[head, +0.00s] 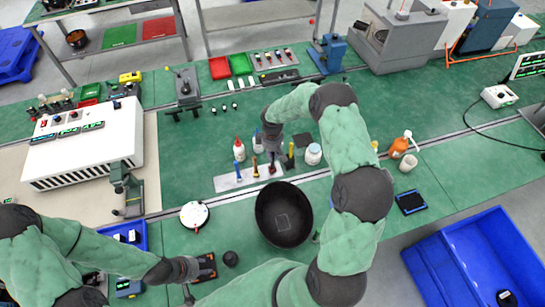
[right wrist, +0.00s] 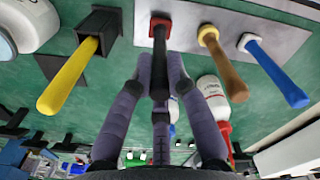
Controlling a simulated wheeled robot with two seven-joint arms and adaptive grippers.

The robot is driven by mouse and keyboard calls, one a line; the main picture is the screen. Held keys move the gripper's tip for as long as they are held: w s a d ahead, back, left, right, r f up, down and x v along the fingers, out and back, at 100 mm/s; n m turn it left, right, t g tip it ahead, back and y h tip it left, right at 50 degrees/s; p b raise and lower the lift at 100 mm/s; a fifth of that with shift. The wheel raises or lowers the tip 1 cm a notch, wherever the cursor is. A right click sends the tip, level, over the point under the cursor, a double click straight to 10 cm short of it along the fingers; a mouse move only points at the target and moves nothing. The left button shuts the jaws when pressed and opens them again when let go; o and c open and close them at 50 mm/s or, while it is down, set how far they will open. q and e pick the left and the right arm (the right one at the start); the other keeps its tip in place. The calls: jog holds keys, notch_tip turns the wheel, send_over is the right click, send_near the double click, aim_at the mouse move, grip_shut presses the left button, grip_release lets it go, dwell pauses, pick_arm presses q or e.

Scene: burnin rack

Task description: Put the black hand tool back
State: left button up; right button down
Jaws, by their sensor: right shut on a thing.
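The black hand tool (right wrist: 160,58), with a red collar at its base, stands at the pale grey plate (right wrist: 133,42); it also shows in the head view (head: 272,168). My right gripper (right wrist: 160,75) is shut on its black handle, with the fingers on both sides. The red collar is at the plate's surface; I cannot tell whether it is fully seated. The plate shows at the middle of the bench in the head view (head: 222,183). My left gripper (head: 190,268) is low at the left; its fingers are too small to tell.
A brown-handled tool (right wrist: 225,65) and a blue-handled tool (right wrist: 272,70) stand beside the black one. A yellow-handled tool (right wrist: 68,75) sits in a black holder. A white bottle (right wrist: 213,97) is close to the fingers. A black bowl (head: 284,215) lies in front.

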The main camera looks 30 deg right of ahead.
jog(key=shift+w+f, duration=0.1)
jog(key=shift+f, duration=0.1)
jog(key=shift+f, duration=0.2)
jog(key=c, duration=1.2)
grip_release()
jog(key=shift+r, duration=0.1)
notch_tip(320, 180, up, 12)
jog(key=shift+r, duration=0.1)
